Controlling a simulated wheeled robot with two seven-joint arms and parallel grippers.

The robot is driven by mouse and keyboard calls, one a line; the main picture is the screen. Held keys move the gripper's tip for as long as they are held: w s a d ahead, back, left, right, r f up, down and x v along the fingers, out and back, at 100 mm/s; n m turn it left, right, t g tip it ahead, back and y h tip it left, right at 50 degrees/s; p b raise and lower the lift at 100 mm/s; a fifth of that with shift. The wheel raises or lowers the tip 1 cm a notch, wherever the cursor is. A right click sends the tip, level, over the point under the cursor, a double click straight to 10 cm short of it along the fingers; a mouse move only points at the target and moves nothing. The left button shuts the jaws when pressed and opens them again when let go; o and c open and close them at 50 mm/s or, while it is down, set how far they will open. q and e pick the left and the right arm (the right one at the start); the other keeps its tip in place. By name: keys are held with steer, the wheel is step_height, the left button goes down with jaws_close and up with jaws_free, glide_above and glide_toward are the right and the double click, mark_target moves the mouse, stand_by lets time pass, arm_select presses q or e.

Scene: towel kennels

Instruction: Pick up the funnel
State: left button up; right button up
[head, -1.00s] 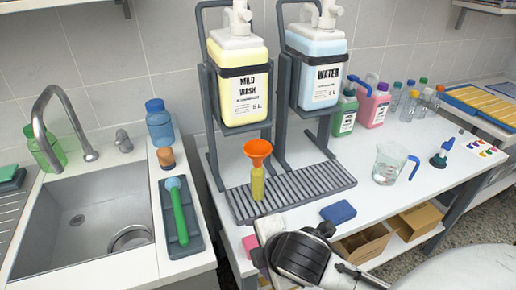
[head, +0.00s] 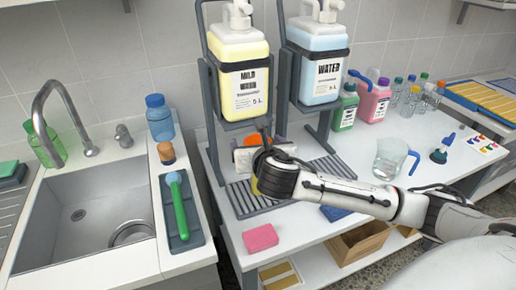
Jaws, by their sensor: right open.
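The orange funnel (head: 281,141) stands over the grey slatted tray (head: 243,202), below the mild wash container. My right gripper (head: 258,138) is in front of it and hides most of it, so only a piece of its orange rim shows. A bit of the yellow bottle (head: 256,187) under the funnel shows beneath my wrist. The right gripper is open; whether its fingers touch the funnel cannot be seen. My left gripper is not in view.
The mild wash container (head: 240,75) and water container (head: 318,70) hang in stands close above. A pink sponge (head: 261,238) and a blue sponge (head: 336,213) lie in front of the tray. A clear jug (head: 389,160) stands right. The sink (head: 88,222) is left.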

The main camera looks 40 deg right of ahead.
mark_target(256, 140)
steer(key=x, duration=0.4)
steer(key=shift+w+d+f, duration=0.2)
steer(key=shift+d, duration=0.1)
steer(key=c, duration=1.2)
steer(key=shift+r, duration=0.1)
